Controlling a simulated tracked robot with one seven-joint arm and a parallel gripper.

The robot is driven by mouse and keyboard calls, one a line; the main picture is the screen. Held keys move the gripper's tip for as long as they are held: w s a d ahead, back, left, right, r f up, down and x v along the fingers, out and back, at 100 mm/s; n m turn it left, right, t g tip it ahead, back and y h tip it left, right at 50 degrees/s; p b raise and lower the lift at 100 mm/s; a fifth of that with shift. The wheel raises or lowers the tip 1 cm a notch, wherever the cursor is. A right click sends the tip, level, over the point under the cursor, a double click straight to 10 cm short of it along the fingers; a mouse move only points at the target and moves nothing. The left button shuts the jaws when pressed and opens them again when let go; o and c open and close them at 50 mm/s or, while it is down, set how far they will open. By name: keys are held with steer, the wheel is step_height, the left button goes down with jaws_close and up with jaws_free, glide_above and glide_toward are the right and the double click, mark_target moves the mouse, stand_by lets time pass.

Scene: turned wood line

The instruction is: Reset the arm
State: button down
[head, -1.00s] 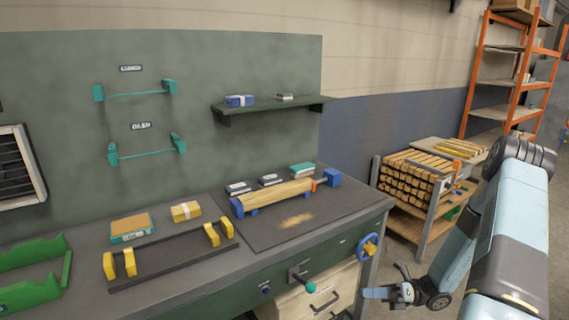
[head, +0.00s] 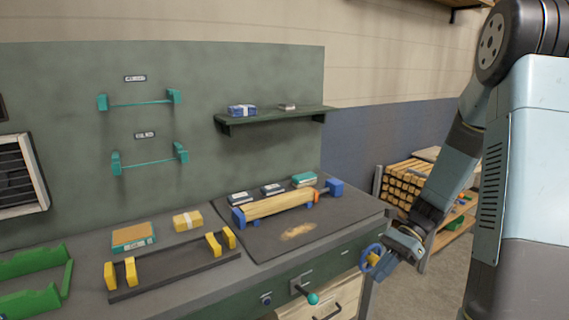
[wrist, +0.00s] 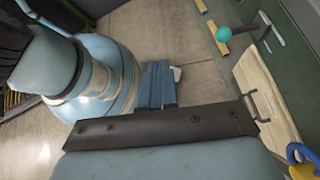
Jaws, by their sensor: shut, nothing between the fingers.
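My gripper (head: 374,272) is at the lower right in the head view, in front of the blue handwheel at the bench's right end. My arm bends down to it from the upper right. The fingers are shut with nothing between them. In the wrist view the closed blue-grey fingers (wrist: 158,84) point over bare floor, beside the bench front. The fingertips are small in the head view.
The blue handwheel (head: 366,256) and the teal-knobbed lever (head: 312,298) stick out from the bench front. A wood piece (head: 275,203) lies in a blue-ended holder on the bench (head: 190,285). A rack of wood blanks (head: 404,186) stands behind my arm.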

steer(key=s+r+n+t+h, duration=0.5)
steer(key=s+r+n, duration=0.15)
steer(key=r, duration=0.45)
steer(key=s+r+n+t+h, duration=0.4)
steer(key=s+r+n+t, duration=0.3)
steer(key=r, duration=0.5)
steer(key=w+a+f+m+g+y, duration=0.1)
steer(key=w+f+m+g+y, duration=0.7)
steer(key=w+f+g, duration=0.9)
steer(key=w+d+f+m+t+y, duration=0.1)
steer(key=w+f+m+t+y, duration=0.2)
steer(key=f+m+y, duration=0.85)
steer(key=w+f+m+t+y, duration=0.2)
steer(key=f+y, duration=0.2)
steer(key=f, duration=1.5)
steer(key=x, duration=1.3)
steer(key=shift+a+m, duration=0.3)
steer(key=shift+a, duration=0.05)
steer(key=shift+w+a+h, duration=0.1)
steer(key=shift+a+h, duration=0.1)
steer(key=shift+h, duration=0.05)
